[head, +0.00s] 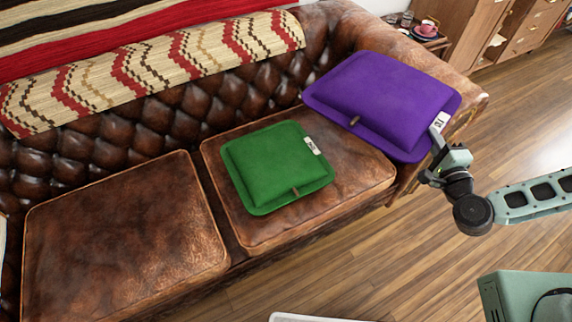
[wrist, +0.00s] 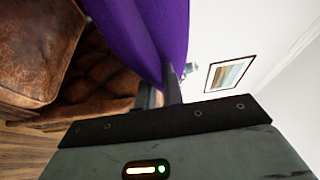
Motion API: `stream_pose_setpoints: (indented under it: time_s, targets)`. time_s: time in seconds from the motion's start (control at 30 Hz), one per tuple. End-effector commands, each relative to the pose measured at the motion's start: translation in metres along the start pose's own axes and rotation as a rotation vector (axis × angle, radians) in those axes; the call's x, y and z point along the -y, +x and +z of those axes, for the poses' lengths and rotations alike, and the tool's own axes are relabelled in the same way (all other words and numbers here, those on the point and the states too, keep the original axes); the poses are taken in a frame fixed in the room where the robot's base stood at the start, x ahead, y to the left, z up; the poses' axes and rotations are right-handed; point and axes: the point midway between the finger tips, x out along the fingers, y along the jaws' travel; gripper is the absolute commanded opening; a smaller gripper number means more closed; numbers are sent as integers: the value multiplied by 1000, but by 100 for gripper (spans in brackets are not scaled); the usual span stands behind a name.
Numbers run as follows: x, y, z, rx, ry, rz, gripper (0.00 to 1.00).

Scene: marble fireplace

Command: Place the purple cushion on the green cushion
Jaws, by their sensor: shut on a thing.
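The purple cushion (head: 382,100) is held up over the right end of the brown leather sofa, near its armrest. My gripper (head: 438,150) is shut on the cushion's right edge, close to a white tag. In the wrist view the purple cushion (wrist: 150,35) rises from between the fingers (wrist: 160,92). The green cushion (head: 275,165) lies flat on the sofa's right seat, to the left of and below the purple one in the head view. It has a white tag at its upper right. The wrist view does not show the green cushion.
The sofa's left seat (head: 120,230) is bare. A patterned blanket (head: 150,65) drapes over the tufted backrest. The right armrest (head: 410,55) is partly behind the purple cushion. A side table with a pink cup (head: 427,28) stands beyond it. Wooden floor (head: 400,260) lies open in front.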

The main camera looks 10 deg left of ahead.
Motion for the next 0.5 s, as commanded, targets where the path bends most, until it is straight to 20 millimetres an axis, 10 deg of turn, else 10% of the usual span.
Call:
stream_pose_setpoints:
  time_s: [0.5]
  targets:
    - [-82, 71, 46, 183, -3, -10, 0]
